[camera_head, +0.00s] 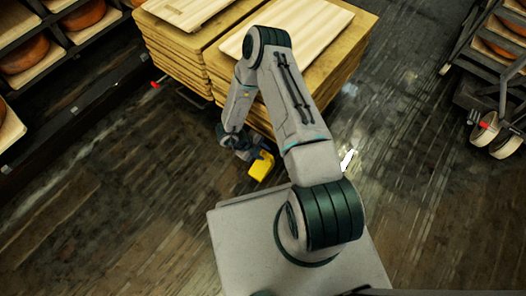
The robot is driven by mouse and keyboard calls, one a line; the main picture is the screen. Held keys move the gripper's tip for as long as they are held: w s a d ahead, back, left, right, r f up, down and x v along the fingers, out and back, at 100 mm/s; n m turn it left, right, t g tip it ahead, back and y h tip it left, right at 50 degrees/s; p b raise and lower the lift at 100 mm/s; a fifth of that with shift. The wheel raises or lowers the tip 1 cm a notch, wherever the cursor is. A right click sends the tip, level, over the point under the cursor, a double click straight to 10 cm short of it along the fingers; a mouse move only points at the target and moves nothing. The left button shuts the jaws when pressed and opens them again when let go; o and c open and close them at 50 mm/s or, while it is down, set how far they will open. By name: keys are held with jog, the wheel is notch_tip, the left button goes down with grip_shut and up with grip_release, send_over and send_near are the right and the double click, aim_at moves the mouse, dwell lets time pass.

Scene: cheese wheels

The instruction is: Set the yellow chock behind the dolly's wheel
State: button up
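The yellow chock (261,166) is a small block at the end of my arm, in the middle of the view. My gripper (248,152) is dark, points down and appears shut on the chock; its fingers are partly hidden by the wrist. The chock is close to the near side of the stacked boards, low above the dark floor; I cannot tell whether it touches the floor. The dolly seems to be the low frame (192,97) under the boards. A small red part (155,85) shows at its left corner. Its wheels are mostly hidden by the boards and my arm.
Wooden boards (180,65) stand in two tall stacks at the top centre. A shelf rack with orange cheese wheels (28,54) is at the left. A metal cart with pale castors (485,130) stands at the right. The wooden floor (110,205) at lower left is clear.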

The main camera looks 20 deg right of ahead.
jog(key=p+v, duration=0.4)
jog(key=v, duration=0.7)
jog(key=shift+r, duration=0.1)
